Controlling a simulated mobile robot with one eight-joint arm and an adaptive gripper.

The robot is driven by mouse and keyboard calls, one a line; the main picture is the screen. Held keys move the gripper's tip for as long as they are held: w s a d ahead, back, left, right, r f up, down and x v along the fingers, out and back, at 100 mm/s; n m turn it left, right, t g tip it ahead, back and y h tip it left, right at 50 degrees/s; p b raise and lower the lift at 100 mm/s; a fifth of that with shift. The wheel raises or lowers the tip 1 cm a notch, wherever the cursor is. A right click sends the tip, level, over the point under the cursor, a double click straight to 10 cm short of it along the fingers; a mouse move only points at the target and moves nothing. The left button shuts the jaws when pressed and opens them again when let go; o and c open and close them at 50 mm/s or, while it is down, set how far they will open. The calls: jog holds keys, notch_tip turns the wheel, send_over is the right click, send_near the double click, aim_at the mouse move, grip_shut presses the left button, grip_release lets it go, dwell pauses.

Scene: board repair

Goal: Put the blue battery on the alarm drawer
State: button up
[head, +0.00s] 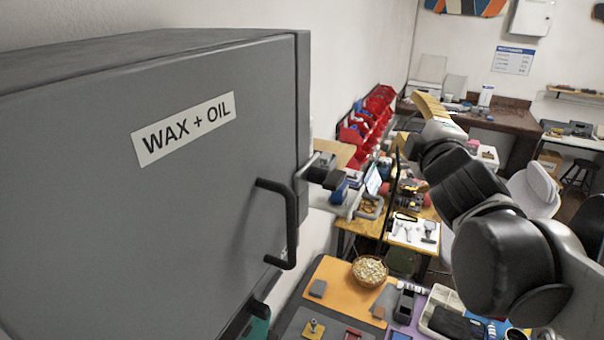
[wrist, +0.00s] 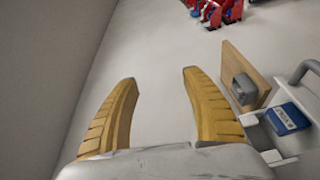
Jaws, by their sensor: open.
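My gripper (wrist: 160,78) shows in the wrist view with two tan, ribbed fingers spread wide and nothing between them. In the head view the gripper (head: 430,106) is at the end of my arm, right of centre. A blue block with pale marking (wrist: 288,118) lies at the right of the wrist view, beyond the right finger and apart from it. It may be the blue battery, but I cannot tell for sure. A small blue item (head: 339,191) also shows in the head view beside the wall. I cannot pick out the alarm drawer in either view.
A large grey cabinet (head: 120,220) marked WAX + OIL, with a dark handle (head: 290,225), fills the left. Red bins (head: 370,115) line the wall. A wooden panel (wrist: 250,62) stands near the blue block. Benches below hold a bowl (head: 370,271) and tools.

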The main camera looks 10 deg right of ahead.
jog(key=s+a+f+m+g+y, duration=0.1)
jog(key=s+a+f+m+g, duration=0.2)
jog(key=f, duration=0.5)
jog(key=s+a+f+m+g+y, duration=0.1)
jog(key=s+a+f+m+g, duration=0.3)
jog(key=s+f, duration=0.4)
jog(key=s+a+f+m+g+y, duration=0.2)
jog(key=s+a+f+m, duration=0.3)
jog(key=f, duration=0.4)
jog(key=shift+s+a+f+m+g, duration=0.2)
jog(key=shift+s+m+g, duration=0.45)
jog(key=shift+g, duration=0.25)
jog(key=shift+w, duration=0.15)
